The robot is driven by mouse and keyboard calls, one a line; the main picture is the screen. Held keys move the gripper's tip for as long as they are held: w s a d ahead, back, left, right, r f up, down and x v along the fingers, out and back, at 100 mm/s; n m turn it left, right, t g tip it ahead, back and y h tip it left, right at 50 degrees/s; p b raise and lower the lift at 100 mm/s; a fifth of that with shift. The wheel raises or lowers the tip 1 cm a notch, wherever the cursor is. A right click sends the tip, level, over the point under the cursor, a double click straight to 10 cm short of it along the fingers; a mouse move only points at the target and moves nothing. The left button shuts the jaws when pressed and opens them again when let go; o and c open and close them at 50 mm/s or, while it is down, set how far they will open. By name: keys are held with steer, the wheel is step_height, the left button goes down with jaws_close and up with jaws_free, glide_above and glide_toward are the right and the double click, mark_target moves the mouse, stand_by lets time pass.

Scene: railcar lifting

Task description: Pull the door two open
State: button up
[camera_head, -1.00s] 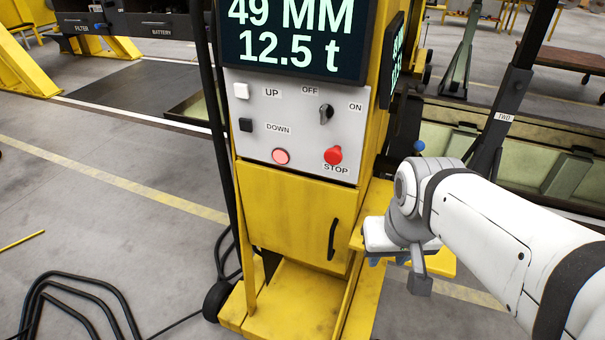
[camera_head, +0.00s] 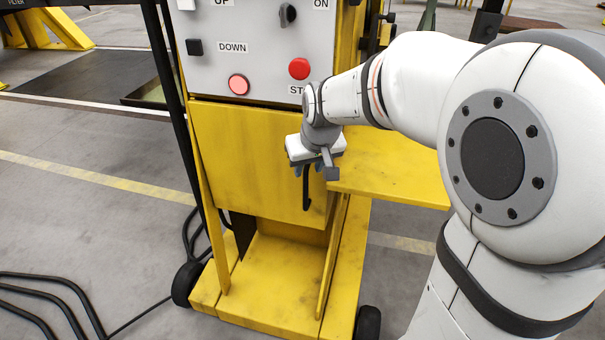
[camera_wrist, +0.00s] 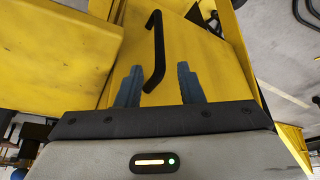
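The yellow door (camera_head: 245,165) sits under the grey control panel on the yellow jack column, and it looks shut. Its black bar handle (camera_head: 306,188) is near the door's right edge; its upper part is hidden behind my gripper in the head view. My gripper (camera_head: 309,167) is in front of the handle's upper part. In the wrist view, the two blue-grey fingers of my gripper (camera_wrist: 158,82) stand apart, with the handle (camera_wrist: 157,50) showing between and beyond them. The handle's near end lies between the fingertips; neither finger visibly touches it.
The grey panel (camera_head: 260,50) with buttons and the red stop knob (camera_head: 299,68) is just above my gripper. A yellow shelf (camera_head: 390,168) juts out to the right beside the door. The yellow base (camera_head: 275,290) has black wheels. Black cables (camera_head: 70,290) lie on the floor left.

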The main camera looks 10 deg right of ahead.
mark_target(307, 175)
steer(key=b+x, duration=0.1)
steer(key=x, duration=0.5)
steer(key=shift+f, duration=0.1)
jaws_close()
stand_by(0.4)
